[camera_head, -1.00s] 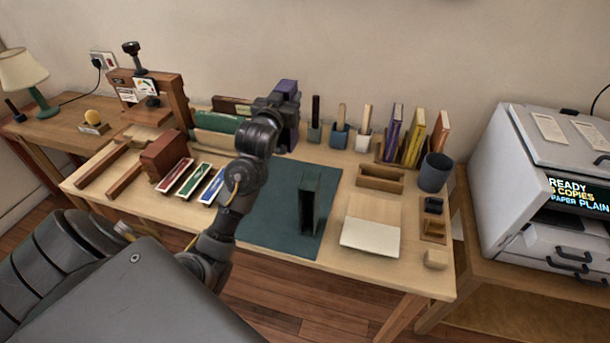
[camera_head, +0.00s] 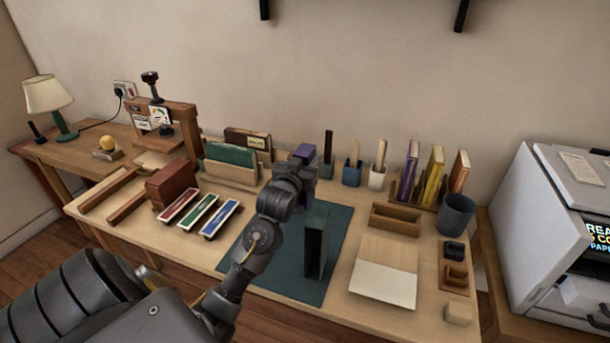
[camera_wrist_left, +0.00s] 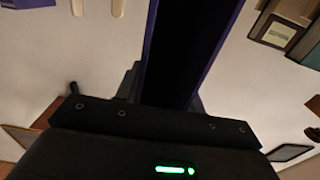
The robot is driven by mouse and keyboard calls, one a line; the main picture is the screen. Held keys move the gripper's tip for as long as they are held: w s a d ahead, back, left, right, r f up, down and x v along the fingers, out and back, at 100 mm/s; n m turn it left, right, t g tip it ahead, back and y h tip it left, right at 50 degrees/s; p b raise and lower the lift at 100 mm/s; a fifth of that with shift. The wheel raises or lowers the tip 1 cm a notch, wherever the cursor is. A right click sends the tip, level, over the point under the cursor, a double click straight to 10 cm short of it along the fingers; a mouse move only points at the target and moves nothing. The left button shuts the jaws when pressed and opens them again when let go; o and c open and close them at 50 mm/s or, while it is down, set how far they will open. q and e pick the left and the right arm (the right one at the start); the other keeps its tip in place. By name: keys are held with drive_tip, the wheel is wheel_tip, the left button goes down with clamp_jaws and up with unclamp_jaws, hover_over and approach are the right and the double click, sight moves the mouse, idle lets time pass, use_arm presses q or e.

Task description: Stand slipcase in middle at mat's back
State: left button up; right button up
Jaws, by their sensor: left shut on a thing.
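A purple slipcase (camera_head: 305,152) is in my left gripper (camera_head: 300,172), near the back of the dark green mat (camera_head: 342,216). Much of it is hidden behind my wrist, and I cannot tell whether its base touches the mat. In the left wrist view the purple slipcase (camera_wrist_left: 232,35) shows purple edges around a dark inside, between the jaws. A dark green slipcase (camera_head: 317,243) stands upright on the mat, nearer the front, to the right of my left forearm. My right gripper is not in view.
Green and brown books in a wooden rack (camera_head: 231,172) stand left of my gripper. Pots with handles (camera_head: 352,172) line the back. Upright books (camera_head: 434,175), a wooden tray (camera_head: 396,220) and a grey cup (camera_head: 456,214) stand right. Three coloured-label boxes (camera_head: 200,215) lie left.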

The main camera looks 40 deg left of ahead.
use_arm(q)
wheel_tip(320, 180, down, 4)
drive_tip(key=shift+r, duration=0.15)
idle(0.3)
drive_tip(key=o, duration=1.2)
drive_tip(key=shift+o, duration=0.2)
